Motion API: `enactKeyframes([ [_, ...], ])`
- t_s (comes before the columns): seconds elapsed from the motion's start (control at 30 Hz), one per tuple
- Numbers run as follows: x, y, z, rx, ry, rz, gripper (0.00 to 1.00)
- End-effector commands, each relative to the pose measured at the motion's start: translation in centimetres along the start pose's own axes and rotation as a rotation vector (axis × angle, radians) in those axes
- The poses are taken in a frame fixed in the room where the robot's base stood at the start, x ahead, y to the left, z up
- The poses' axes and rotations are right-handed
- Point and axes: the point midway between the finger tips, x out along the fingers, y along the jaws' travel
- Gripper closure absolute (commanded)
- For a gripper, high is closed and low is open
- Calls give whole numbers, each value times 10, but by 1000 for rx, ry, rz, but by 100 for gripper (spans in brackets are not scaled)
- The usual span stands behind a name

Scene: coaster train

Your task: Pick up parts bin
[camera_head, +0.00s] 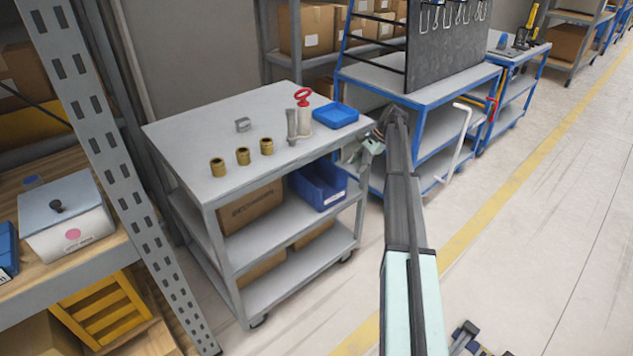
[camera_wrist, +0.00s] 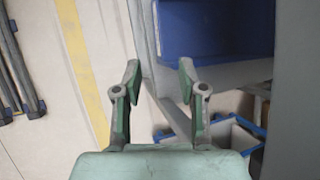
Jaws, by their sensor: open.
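A blue open-topped parts bin (camera_head: 320,183) stands on the middle shelf of the grey cart (camera_head: 275,240), at its right end beside a cardboard box. My gripper (camera_head: 368,150) is just right of the cart near the height of its top, apart from the bin. In the wrist view my gripper (camera_wrist: 160,70) has its two green fingers spread, with nothing between them. A broad blue surface (camera_wrist: 215,28) lies beyond the right fingertip; I cannot tell for certain that it is the bin.
A blue-framed workbench (camera_head: 430,92) stands behind my gripper. A perforated rack post (camera_head: 110,150) is left. The floor at right is mostly open.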

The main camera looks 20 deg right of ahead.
Motion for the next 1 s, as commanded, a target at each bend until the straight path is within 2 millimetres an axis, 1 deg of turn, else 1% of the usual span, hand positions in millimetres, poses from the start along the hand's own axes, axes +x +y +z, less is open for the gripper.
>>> enactKeyframes([
  [0.07, 2, 1, 2, 23, -4, 4, 59],
  [0.17, 11, 2, 2, 35, -5, 6, 59],
  [0.27, 27, 2, 2, 35, -4, 6, 59],
  [0.6, 93, 3, 2, 33, -4, 6, 59],
  [0.7, 108, 2, 2, 32, -3, 5, 59],
  [0.8, 118, 2, 2, 32, -3, 5, 59],
  [1.0, 126, 2, 2, 32, -3, 4, 59],
])
